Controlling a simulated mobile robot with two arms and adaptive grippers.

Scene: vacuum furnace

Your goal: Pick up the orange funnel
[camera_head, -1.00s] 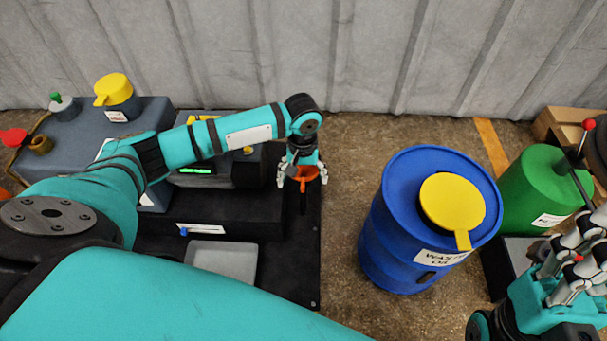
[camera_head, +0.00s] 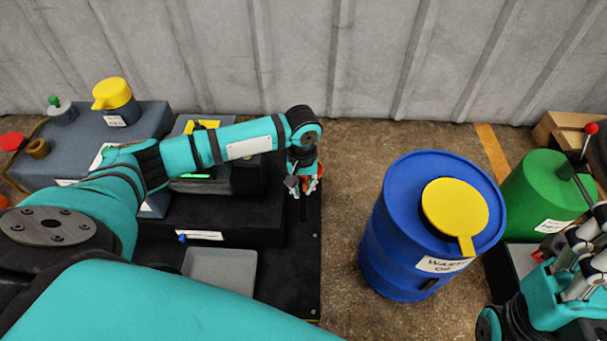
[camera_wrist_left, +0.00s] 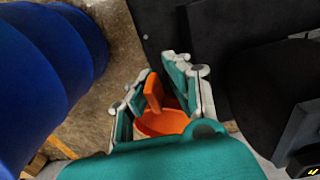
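The orange funnel (camera_head: 312,184) stands at the right end of the black bench, mostly hidden behind my left gripper (camera_head: 304,189) in the head view. In the left wrist view, the funnel's bowl (camera_wrist_left: 163,122) and an upright orange tab lie between the two fingers of the left gripper (camera_wrist_left: 158,68). These fingers look apart, one on each side of the funnel. Whether either finger touches it I cannot tell. My right gripper (camera_head: 577,258) is at the right edge of the head view, partly cut off, with nothing clearly in it.
A blue drum (camera_head: 400,235) with a yellow lid stands right of the bench, with floor between. A green container (camera_head: 540,190) is farther right. A grey tray (camera_head: 220,264) lies on the bench front. A corrugated wall (camera_head: 400,60) closes the back.

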